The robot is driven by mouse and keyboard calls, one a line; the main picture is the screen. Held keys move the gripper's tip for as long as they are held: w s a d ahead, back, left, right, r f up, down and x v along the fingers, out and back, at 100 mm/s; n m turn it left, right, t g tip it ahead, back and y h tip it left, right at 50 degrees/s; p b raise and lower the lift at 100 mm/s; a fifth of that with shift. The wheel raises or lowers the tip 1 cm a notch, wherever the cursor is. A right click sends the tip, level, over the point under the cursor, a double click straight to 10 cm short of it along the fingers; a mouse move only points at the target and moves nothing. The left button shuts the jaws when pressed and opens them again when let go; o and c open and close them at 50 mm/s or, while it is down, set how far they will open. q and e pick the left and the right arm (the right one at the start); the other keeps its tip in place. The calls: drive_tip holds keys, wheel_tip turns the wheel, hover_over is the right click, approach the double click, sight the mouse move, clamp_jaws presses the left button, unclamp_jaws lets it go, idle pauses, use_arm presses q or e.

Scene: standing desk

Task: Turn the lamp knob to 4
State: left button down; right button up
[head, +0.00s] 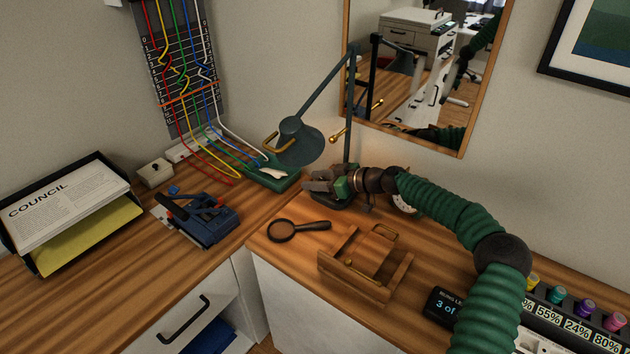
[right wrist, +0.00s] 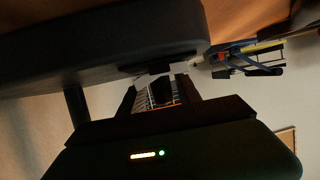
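The dark green desk lamp (head: 300,143) stands at the back of the desk, below the mirror. Its shade hangs to the left of its upright post. My right gripper (head: 318,186) is low at the lamp's foot, in front of the post, and covers much of the base. In the right wrist view the dark lamp base (right wrist: 100,40) fills the upper left. A dark round part, seemingly the knob (right wrist: 150,68), lies at the tips of my right gripper (right wrist: 162,84). The fingers are apart, with a gap between them. The knob's setting cannot be read. My left gripper is out of view.
A magnifying glass (head: 285,230) and a wooden tray (head: 345,284) lie in front of the gripper. A small display (head: 442,306) and colored knobs (head: 557,294) are at right. A blue device (head: 205,219) and a paper tray (head: 72,212) are at left.

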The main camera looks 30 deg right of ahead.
drive_tip(key=shift+r, duration=0.1)
drive_tip(key=v, duration=0.7)
drive_tip(key=shift+s+d+p, duration=0.15)
drive_tip(key=shift+p, duration=0.2)
drive_tip(key=shift+o, duration=0.2)
